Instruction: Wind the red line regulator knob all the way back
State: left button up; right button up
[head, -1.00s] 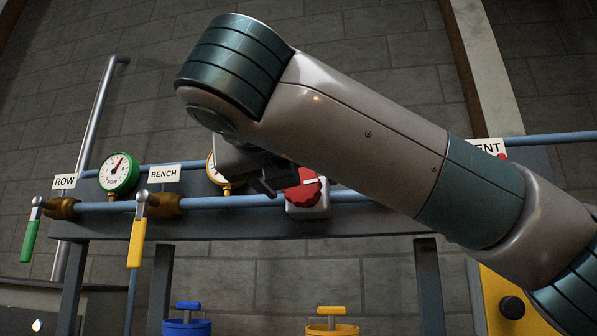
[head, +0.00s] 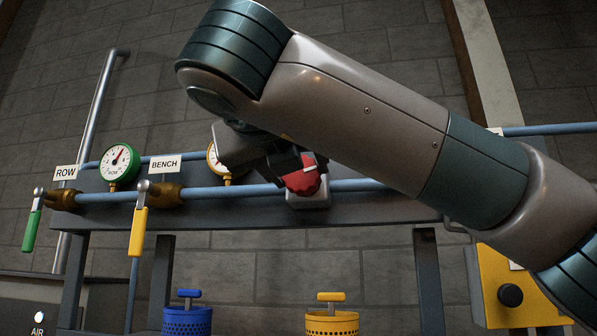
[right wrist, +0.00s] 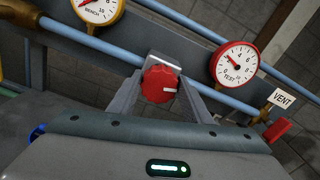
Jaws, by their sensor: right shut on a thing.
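The red regulator knob (head: 302,181) sits on a light grey body on the blue pipe, partly covered by my right gripper (head: 293,168) in the head view. In the right wrist view the red knob (right wrist: 158,83) shows between the two grey fingers, with its white mark pointing right. My right gripper is shut on the knob, with a finger on either side of it. The red TEST gauge (right wrist: 234,64) stands right of the knob in the wrist view, its needle pointing up and left. My right arm hides this gauge in the head view. My left gripper is not in view.
The yellow BENCH gauge (right wrist: 97,10) is left of the knob, partly cut off. Green (head: 33,222) and yellow (head: 138,228) lever handles hang at the left. A red VENT handle (right wrist: 277,131) is at the right. Blue (head: 187,318) and yellow (head: 332,321) baskets stand below.

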jog(key=shift+a+f+n+b, duration=0.1)
jog(key=shift+n+b, duration=0.6)
jog(key=shift+n, duration=3)
jog(key=shift+a+f+n+b, duration=0.1)
jog(key=shift+n+b, duration=0.55)
jog(key=shift+n, duration=3.05)
jog(key=o, duration=1.1)
jog(key=shift+c, duration=0.2)
jog(key=shift+f, duration=0.1)
